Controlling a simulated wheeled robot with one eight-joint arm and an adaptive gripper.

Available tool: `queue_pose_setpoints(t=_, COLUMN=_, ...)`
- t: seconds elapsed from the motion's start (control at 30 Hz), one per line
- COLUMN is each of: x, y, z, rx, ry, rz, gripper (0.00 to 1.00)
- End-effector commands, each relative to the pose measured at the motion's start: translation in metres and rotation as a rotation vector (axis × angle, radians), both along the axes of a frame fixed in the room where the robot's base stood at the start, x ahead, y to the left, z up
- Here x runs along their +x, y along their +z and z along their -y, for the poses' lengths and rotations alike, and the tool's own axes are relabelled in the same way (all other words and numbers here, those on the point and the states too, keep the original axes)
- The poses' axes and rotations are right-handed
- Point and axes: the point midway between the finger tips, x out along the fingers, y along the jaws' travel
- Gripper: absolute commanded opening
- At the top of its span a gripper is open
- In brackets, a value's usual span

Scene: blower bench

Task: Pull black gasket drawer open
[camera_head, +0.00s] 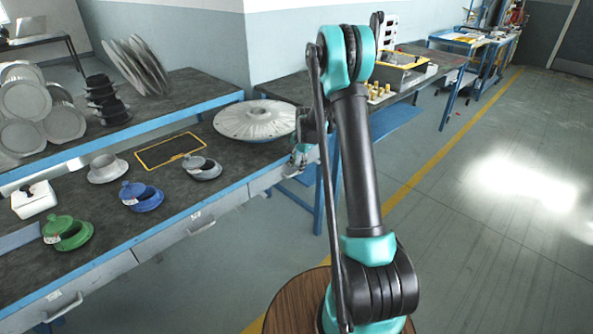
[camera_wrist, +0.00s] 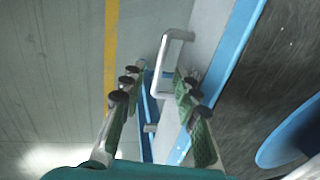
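My gripper (camera_wrist: 160,72) is open, its two green-padded fingers apart. In the wrist view a silver bar handle (camera_wrist: 163,62) on a pale drawer front (camera_wrist: 208,35) shows between and just beyond the fingertips; I see no clear contact. In the head view my gripper (camera_head: 298,160) is at the bench's front edge, by the right-hand part of the grey drawer row (camera_head: 262,181). The drawers look shut. Other handles show at the middle drawer (camera_head: 201,225) and the left drawer (camera_head: 65,308). I cannot read which drawer is labelled for black gaskets.
The bench top holds a large grey disc (camera_head: 254,120), a yellow-edged black frame (camera_head: 170,151), and grey, blue (camera_head: 141,196) and green (camera_head: 67,232) flanged parts. A second bench (camera_head: 285,88) stands behind my arm. Open floor (camera_head: 490,220) lies to the right.

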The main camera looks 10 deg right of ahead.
Motion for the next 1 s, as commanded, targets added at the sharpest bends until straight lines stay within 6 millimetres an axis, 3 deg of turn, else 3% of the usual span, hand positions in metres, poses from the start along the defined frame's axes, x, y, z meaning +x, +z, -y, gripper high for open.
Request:
queue_pose_setpoints(t=0.23, x=0.004, y=-0.023, z=-0.003, rx=0.000, ry=0.000, rz=0.000, gripper=0.31)
queue_pose_setpoints(t=0.57, x=0.004, y=-0.027, z=-0.003, rx=0.000, ry=0.000, rz=0.000, gripper=0.31)
queue_pose_setpoints(t=0.83, x=0.004, y=-0.027, z=-0.003, rx=0.000, ry=0.000, rz=0.000, gripper=0.00)
queue_pose_setpoints(t=1.0, x=0.004, y=-0.026, z=-0.003, rx=0.000, ry=0.000, rz=0.000, gripper=0.00)
